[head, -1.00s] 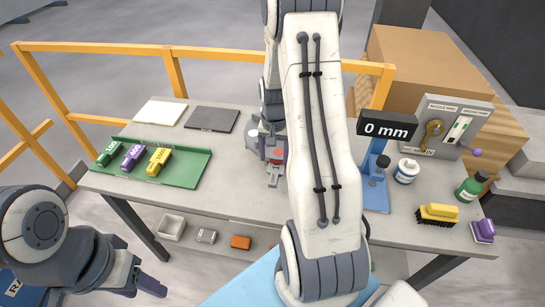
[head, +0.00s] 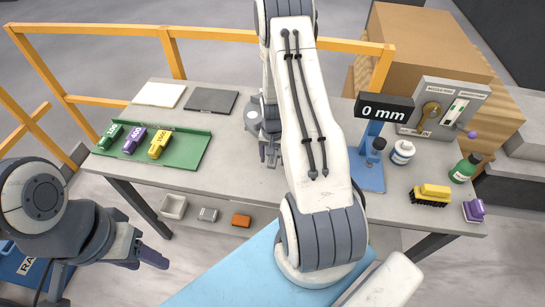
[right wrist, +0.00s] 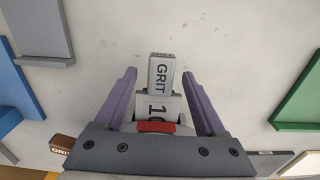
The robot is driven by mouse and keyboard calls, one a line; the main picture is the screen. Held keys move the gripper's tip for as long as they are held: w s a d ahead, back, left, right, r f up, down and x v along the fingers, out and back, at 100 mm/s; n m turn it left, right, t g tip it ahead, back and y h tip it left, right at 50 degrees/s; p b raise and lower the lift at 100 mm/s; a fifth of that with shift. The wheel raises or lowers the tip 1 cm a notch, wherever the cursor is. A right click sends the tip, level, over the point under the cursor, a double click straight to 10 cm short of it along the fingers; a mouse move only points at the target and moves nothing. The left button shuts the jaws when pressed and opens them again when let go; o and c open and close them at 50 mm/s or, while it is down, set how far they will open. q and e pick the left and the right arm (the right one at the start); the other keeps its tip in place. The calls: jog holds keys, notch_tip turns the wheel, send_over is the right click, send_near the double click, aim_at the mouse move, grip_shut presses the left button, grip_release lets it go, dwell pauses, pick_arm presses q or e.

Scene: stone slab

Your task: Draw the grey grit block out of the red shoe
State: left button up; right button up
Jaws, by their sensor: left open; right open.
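Only a small strip of the shoe shows there above my gripper's body. My right gripper (right wrist: 158,88) is open, with one purple-grey finger on each side of the block and visible gaps between. In the head view my right gripper (head: 269,157) is low over the middle of the table, and I cannot make out the block or shoe there. My left gripper (head: 152,255) is open and empty, off the table's front left.
A green tray (head: 190,158) with several coloured blocks lies left on the table (head: 230,185). White (head: 160,94) and dark (head: 211,101) pads lie behind it. A blue-based gauge stand (head: 368,175), white jar (head: 402,152), green bottle (head: 465,168) and yellow brush (head: 430,194) stand right.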

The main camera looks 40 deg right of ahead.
jog(key=shift+c, duration=0.3)
grip_shut()
jog(key=shift+s, duration=0.1)
jog(key=shift+s+a, duration=0.8)
jog(key=shift+a, duration=0.2)
jog(key=shift+s+a, duration=0.8)
jog(key=shift+a, duration=0.15)
jog(key=shift+r, duration=0.1)
